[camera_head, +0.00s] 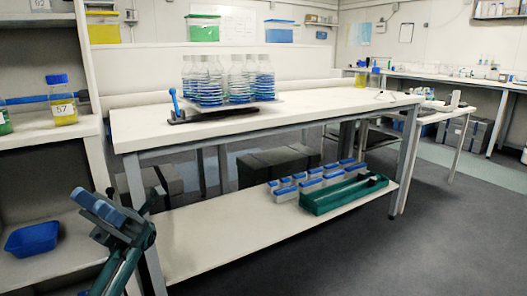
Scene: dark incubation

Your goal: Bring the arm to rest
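My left arm comes in at the lower left, in front of the shelf unit and the near end of the bench. Its gripper (100,208) has blue pads and points up and to the left. It is apart from the bench, and I see nothing held in it. The pads overlap in this view, so I cannot tell whether it is open or shut. My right gripper is not in view.
The left shelf unit (75,246) holds a blue bin (32,239) and a yellow bottle (62,100). Floor at right is clear.

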